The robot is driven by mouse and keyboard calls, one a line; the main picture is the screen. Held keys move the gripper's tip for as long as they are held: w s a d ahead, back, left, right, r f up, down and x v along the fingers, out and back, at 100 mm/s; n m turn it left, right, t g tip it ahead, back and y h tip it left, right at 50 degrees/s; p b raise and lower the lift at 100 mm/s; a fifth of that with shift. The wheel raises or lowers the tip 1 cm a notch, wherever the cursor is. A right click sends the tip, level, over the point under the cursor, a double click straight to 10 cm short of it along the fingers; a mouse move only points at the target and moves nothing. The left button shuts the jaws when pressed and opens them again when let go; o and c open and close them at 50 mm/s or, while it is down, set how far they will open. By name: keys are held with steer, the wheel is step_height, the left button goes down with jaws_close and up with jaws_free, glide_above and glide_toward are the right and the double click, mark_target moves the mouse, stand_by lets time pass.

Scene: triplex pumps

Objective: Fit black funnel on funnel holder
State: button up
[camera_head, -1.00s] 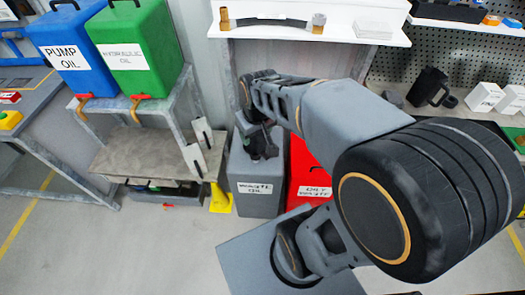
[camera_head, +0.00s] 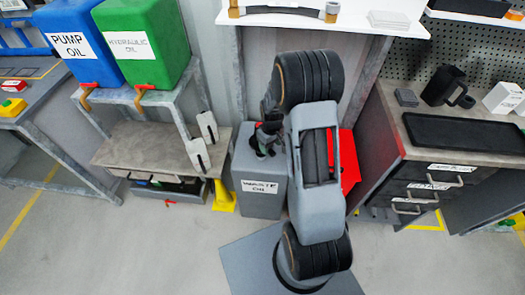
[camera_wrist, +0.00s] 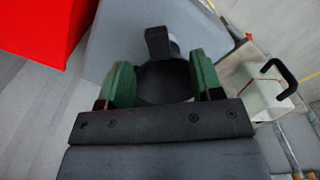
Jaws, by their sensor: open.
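A black round piece with a tab (camera_wrist: 157,42), which looks like the black funnel, sits at the grey waste oil container (camera_head: 262,185). My gripper (camera_wrist: 163,85) is open, with one green finger on each side of this piece. I cannot tell whether the fingers touch it. In the head view my gripper (camera_head: 266,140) is small and dark over the container's top, and the funnel cannot be told apart from it. Two pale slotted plates (camera_head: 207,126) on the metal stand may be the funnel holder; I cannot be sure.
A red container (camera_head: 349,165) stands right of the grey one, partly behind my arm. Blue (camera_head: 75,40) and green (camera_head: 142,38) oil tanks top the metal stand at left. A yellow cone-shaped item (camera_head: 223,196) is low beside it. A workbench (camera_head: 450,135) is at right.

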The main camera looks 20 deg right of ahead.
steer(key=shift+w+f, duration=0.15)
steer(key=shift+f, duration=3.45)
steer(key=c, duration=1.1)
steer(key=shift+r, duration=0.1)
